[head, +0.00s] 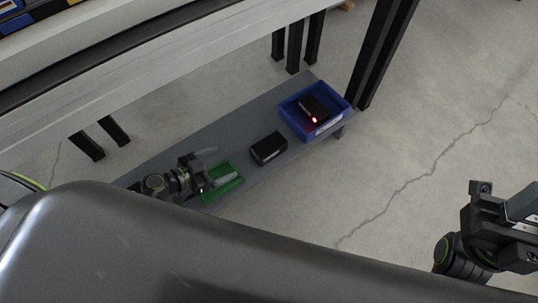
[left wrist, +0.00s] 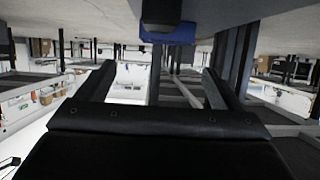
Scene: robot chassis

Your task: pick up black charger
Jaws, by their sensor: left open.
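A black box-shaped charger (head: 268,148) lies on the grey low shelf (head: 225,130) in the head view. Another black device (head: 314,106) with a lit red spot sits in a blue bin (head: 291,117); I cannot tell which of the two is the charger meant. My left gripper (head: 207,163) is open, left of the charger on the shelf and apart from it. In the left wrist view, its spread fingers (left wrist: 157,84) have nothing between them. A black box (left wrist: 160,12) shows at the top there, before the blue bin (left wrist: 170,36). My right gripper (head: 503,198) is far right, partly cut off.
A green tray (head: 224,187) lies on the shelf beside and partly behind my left gripper. Black posts (head: 378,55) stand behind the blue bin, and a long table edge (head: 150,55) runs across the upper left. The concrete floor (head: 430,120) at right is clear.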

